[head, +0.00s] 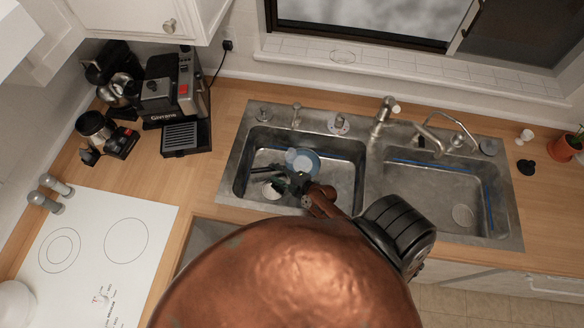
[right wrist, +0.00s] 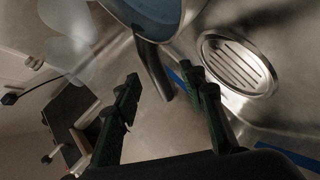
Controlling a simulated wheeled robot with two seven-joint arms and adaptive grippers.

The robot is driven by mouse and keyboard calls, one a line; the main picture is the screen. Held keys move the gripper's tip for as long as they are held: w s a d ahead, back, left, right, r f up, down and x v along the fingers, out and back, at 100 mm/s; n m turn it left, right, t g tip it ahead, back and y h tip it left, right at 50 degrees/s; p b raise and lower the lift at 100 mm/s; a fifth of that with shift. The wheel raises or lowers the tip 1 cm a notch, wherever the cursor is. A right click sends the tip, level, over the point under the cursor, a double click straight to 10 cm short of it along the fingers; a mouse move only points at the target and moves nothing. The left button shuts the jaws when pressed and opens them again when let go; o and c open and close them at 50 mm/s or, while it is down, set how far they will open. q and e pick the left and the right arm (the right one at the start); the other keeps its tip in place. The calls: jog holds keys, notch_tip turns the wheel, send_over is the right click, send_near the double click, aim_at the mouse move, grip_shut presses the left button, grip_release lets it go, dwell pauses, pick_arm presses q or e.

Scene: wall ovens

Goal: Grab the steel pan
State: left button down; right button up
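A round pan with a blue-grey inside (head: 308,165) lies in the left sink basin (head: 345,185). In the right wrist view the pan (right wrist: 150,12) shows at the top, its dark curved handle (right wrist: 150,62) pointing towards my right gripper. My right gripper (head: 274,178) reaches down into this basin. Its green-black fingers are apart, and in the right wrist view (right wrist: 160,82) the handle's end appears in the gap between them. No grip on it shows. A pale translucent item (head: 291,156) sits by the pan's left side. My left gripper is not in view.
A drain (right wrist: 238,63) lies beside the pan. The basin's walls and the faucet (head: 385,108) surround the work area. The right basin (head: 440,195) looks empty. A coffee machine (head: 175,90) and a white cooktop (head: 95,250) are at left. Counter is clear between machine and sink.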

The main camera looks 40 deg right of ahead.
aim_at(270, 170)
jog(key=x, duration=0.2)
jog(key=p+x, duration=0.1)
jog(key=x, duration=0.2)
jog(key=shift+w+r, duration=0.1)
jog(key=shift+r, duration=0.15)
jog(key=shift+c, duration=0.4)
grip_shut()
jog(key=shift+w+r, duration=0.1)
jog(key=shift+r, duration=0.1)
